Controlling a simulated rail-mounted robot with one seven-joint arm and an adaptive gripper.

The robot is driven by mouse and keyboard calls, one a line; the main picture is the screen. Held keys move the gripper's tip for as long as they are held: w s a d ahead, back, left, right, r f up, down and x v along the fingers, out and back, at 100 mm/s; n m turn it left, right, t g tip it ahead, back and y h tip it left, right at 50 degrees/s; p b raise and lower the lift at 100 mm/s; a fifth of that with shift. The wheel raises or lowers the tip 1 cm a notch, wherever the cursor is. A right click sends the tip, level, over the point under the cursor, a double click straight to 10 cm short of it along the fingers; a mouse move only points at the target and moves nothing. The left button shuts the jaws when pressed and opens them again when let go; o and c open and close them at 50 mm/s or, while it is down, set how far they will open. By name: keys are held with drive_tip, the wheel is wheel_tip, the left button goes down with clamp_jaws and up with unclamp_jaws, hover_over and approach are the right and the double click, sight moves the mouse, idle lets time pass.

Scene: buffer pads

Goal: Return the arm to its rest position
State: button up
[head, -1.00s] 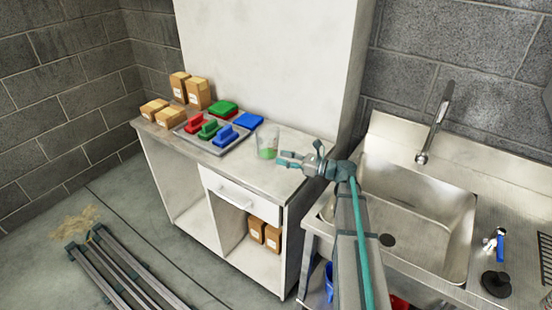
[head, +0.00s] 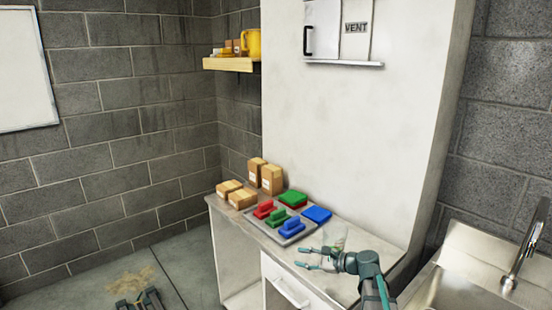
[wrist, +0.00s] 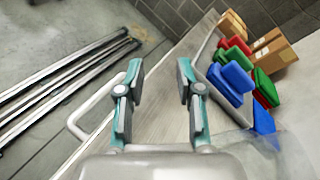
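My gripper (head: 303,258) is over the front edge of the counter (head: 347,284), to the right of the tray. In the wrist view my gripper (wrist: 159,78) has its two fingers spread well apart, with nothing between them. A clear beaker (head: 335,238) stands on the counter just behind my gripper, partly hidden by it. My arm reaches in from the lower right, bent at the wrist.
A grey tray (head: 253,220) holds red (head: 263,208), green (head: 278,219) and blue (head: 292,229) handled blocks. Green (head: 292,198) and blue (head: 317,214) pads lie behind it. Several cardboard boxes (head: 271,180) stand at left. A sink (head: 462,284) is right; a white drawer handle (head: 290,294) is below.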

drive_tip(key=s+a+f+n+g+h+p, duration=0.1)
drive_tip(key=s+a+f+n, duration=0.1)
drive_tip(key=a+n, duration=0.3)
drive_tip(key=s+a+f+n+g+h+p, duration=0.1)
drive_tip(key=a+f+n+g, duration=0.1)
drive_tip(key=a, duration=0.4)
drive_tip(key=s+f+n+h, duration=0.2)
drive_tip(key=s+f, duration=0.2)
drive_tip(key=f, duration=0.2)
drive_tip(key=s+d+f+n+g+h+p, duration=0.1)
drive_tip(key=s+d+f+g+h+p, duration=0.15)
drive_tip(key=s+f, duration=0.55)
drive_tip(key=s+d+f+n+g+h+p, duration=0.1)
drive_tip(key=s+d+f+g, duration=0.15)
drive_tip(key=s+f, duration=0.5)
drive_tip(key=s+d+f+n+g+h, duration=0.2)
drive_tip(key=s+d+f, duration=0.2)
drive_tip(key=s, duration=0.7)
drive_tip(key=s+d+f+n+g+h, duration=0.1)
drive_tip(key=s+d+f+g+h, duration=0.1)
drive_tip(key=s, duration=0.9)
drive_tip(key=s+d+f+n+g+h+p, duration=0.1)
drive_tip(key=s+d+f, duration=0.4)
drive_tip(key=s, duration=0.6)
drive_tip(key=shift+s+d+f+n+g+h, duration=0.3)
drive_tip(key=shift+d+n+g+h, duration=0.2)
drive_tip(key=shift+d+n, duration=0.35)
